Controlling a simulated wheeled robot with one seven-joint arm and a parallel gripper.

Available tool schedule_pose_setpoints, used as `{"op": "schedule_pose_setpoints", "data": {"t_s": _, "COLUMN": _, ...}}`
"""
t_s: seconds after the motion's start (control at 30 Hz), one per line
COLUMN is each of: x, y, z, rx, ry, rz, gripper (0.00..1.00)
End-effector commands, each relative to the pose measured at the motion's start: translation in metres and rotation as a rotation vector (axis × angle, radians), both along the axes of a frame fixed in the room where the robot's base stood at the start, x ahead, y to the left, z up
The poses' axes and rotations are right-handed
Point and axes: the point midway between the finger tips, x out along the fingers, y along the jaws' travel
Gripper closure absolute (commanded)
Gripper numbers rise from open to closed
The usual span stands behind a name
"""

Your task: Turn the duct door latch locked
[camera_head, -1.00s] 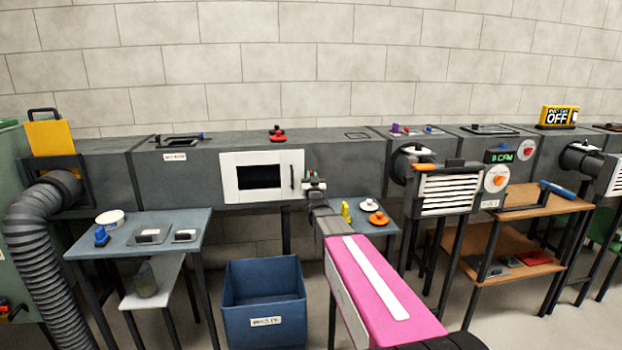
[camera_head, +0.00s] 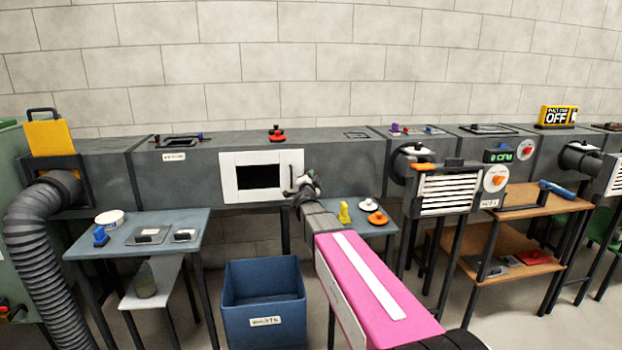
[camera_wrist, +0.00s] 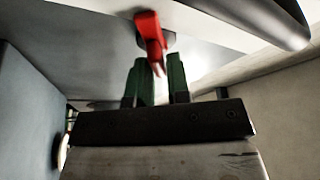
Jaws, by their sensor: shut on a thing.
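The white duct door (camera_head: 229,176), with a dark window, is set in the front of the grey duct. My gripper (camera_head: 303,183) is at the door's right edge, tilted, and hides the latch in the head view. In the wrist view, the red latch (camera_wrist: 149,27) hangs from the pale door face, with its lower end between my dark green fingertips (camera_wrist: 160,72). My gripper is shut on this red lever. A dark rounded bar (camera_wrist: 272,22), perhaps the door handle, lies to its right in the wrist view.
A blue bin (camera_head: 264,300) stands on the floor below the door. A small blue-grey table with a yellow piece (camera_head: 344,212) and an orange-and-white knob (camera_head: 377,217) is right of my gripper. A vent (camera_head: 449,193) is further right.

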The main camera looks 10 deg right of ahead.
Motion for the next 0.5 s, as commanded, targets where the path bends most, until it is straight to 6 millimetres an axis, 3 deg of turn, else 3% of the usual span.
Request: {"op": "schedule_pose_setpoints", "data": {"t_s": 0.5, "x": -0.0008, "y": -0.0006, "z": -0.0020, "rx": 0.445, "ry": 0.001, "rz": 0.001, "gripper": 1.00}}
